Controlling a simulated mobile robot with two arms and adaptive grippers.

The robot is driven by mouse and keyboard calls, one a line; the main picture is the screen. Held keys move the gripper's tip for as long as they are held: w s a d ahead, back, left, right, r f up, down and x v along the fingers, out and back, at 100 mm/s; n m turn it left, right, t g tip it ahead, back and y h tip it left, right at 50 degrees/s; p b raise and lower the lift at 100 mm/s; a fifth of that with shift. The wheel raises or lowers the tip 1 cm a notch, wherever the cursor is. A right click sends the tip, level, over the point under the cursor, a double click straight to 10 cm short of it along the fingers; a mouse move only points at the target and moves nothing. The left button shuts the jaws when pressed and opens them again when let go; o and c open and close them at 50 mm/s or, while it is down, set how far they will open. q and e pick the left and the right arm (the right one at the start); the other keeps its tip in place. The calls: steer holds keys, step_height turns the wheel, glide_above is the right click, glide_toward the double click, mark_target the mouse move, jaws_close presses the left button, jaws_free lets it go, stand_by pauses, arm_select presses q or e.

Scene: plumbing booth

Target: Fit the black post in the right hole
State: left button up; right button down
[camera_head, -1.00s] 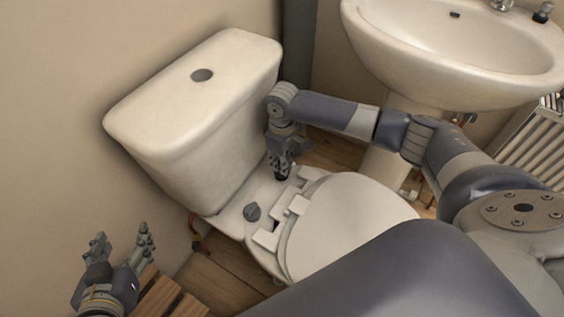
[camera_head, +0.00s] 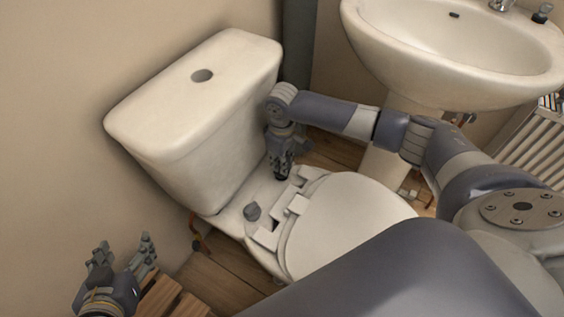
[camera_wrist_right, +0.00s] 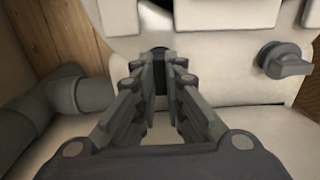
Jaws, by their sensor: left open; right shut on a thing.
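My right gripper (camera_head: 281,172) points down at the rear rim of the toilet bowl, between the cistern (camera_head: 205,90) and the seat hinges. It is shut on a small dark thing, likely the black post (camera_wrist_right: 158,51), mostly hidden by the fingers. The right hole is hidden under the fingertips, so I cannot tell whether the post is in it. A grey knob-like post (camera_head: 252,211) stands on the rim at the left hinge; it also shows in the right wrist view (camera_wrist_right: 286,60). My left gripper (camera_head: 123,250) is open and empty at lower left.
The white toilet lid (camera_head: 350,220) and its hinge blocks (camera_head: 297,205) lie just in front of the right gripper. A sink (camera_head: 455,45) hangs at upper right. Grey pipe (camera_wrist_right: 75,95) runs beside the gripper. Wooden slats (camera_head: 168,296) lie near the left gripper.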

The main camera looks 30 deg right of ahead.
arm_select(q)
steer(key=shift+s, duration=0.1)
arm_select(e)
steer(key=shift+d, duration=0.1)
arm_select(q)
steer(key=shift+s+a+f, duration=0.1)
steer(key=shift+s+f, duration=0.05)
steer(key=shift+f, duration=0.1)
steer(key=shift+s+a+f+g, duration=0.15)
steer(key=shift+s+f+g, duration=0.2)
steer(key=shift+g, duration=0.15)
steer(key=shift+s+f, duration=0.2)
steer(key=shift+a, duration=0.1)
steer(key=shift+s+f+g+p, duration=0.25)
steer(key=shift+g+p, duration=0.05)
arm_select(e)
steer(key=shift+f, duration=0.1)
